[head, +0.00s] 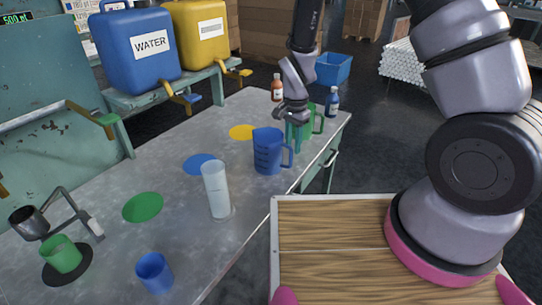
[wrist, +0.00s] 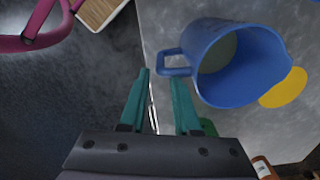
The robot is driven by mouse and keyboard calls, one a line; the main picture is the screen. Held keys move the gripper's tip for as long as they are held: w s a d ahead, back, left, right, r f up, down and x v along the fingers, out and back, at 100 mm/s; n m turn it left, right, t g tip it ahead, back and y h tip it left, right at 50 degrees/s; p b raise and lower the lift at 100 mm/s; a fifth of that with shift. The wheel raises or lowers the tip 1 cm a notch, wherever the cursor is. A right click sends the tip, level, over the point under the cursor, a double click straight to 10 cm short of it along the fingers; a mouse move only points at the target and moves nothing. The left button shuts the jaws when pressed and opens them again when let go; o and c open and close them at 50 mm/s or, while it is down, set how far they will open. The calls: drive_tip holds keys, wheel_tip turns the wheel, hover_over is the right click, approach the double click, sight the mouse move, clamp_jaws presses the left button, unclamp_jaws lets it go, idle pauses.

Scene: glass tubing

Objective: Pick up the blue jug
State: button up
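The blue jug (head: 265,152) stands upright on the grey table, with its handle on the right in the head view. In the wrist view the jug (wrist: 228,85) is at upper right, its open mouth showing and its handle (wrist: 168,62) pointing left. My gripper (head: 296,150) is just behind and right of the jug, fingers pointing down. In the wrist view its two teal fingers (wrist: 160,76) are apart with nothing between them. The handle lies just beyond the fingertips, nearest the right one; I cannot tell if they touch.
A green jug (head: 319,120) stands close behind my gripper, with orange (head: 277,90) and blue (head: 332,103) bottles near it. A clear cylinder (head: 216,190) stands left of the jug. A blue cup (head: 154,272) and green cup (head: 62,254) are nearer. The table's right edge is close.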

sight(291, 157)
drive_tip(key=shift+s+a+f, duration=0.15)
drive_tip(key=shift+f, duration=2.55)
clamp_jaws()
